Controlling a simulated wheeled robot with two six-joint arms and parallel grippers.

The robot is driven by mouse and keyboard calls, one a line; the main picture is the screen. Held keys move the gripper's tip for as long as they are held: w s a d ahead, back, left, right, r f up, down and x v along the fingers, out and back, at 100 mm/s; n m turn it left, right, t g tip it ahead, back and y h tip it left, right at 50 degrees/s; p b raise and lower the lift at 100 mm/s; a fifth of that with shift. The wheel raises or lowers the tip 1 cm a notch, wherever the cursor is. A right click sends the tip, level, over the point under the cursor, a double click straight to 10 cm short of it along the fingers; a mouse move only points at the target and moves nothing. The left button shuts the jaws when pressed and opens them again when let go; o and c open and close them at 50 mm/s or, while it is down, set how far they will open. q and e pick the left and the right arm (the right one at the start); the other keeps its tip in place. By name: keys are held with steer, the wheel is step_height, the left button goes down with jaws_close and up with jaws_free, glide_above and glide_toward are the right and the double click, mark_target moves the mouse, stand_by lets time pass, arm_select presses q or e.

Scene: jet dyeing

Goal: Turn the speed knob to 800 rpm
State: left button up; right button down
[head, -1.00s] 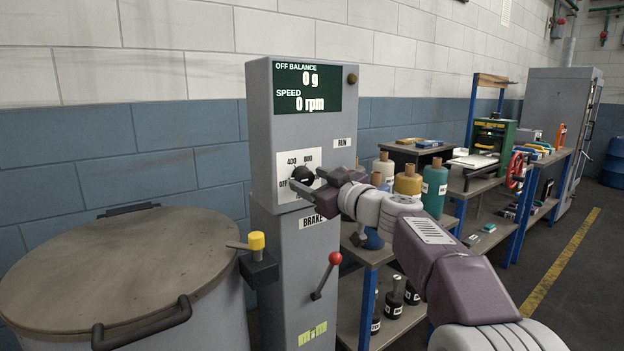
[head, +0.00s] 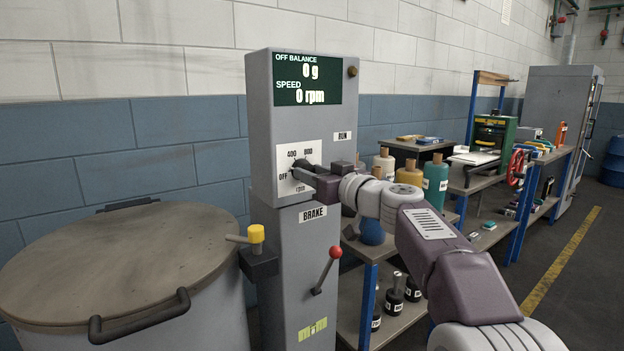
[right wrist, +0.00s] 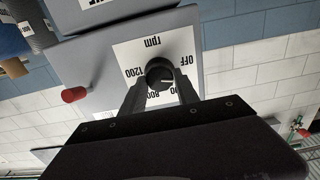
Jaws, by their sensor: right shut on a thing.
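The speed knob (head: 299,164) is a small black dial on a white plate (head: 312,150) marked OFF, 400, 800 and rpm. My right gripper (head: 302,174) is at the plate, shut on the knob. In the right wrist view the knob (right wrist: 159,72) sits between the two fingers of the right gripper (right wrist: 160,80), and a 1200 mark also shows. Which mark the knob points to cannot be told. The display (head: 307,79) reads SPEED 0 rpm and OFF BALANCE 0 g. My left gripper is not in view.
Below the knob are a BRAKE label and a red-tipped lever (head: 328,270). A yellow-topped handle (head: 256,234) stands left of the grey cabinet (head: 260,130), by a large lidded drum (head: 120,260). Shelves with cones (head: 435,178) stand behind my right arm.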

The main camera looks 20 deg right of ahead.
steer(key=m, duration=2)
steer(key=shift+f+m+b, duration=0.15)
steer(key=shift+m+b, duration=0.15)
steer(key=shift+b, duration=0.1)
steer(key=c, duration=0.9)
jaws_free()
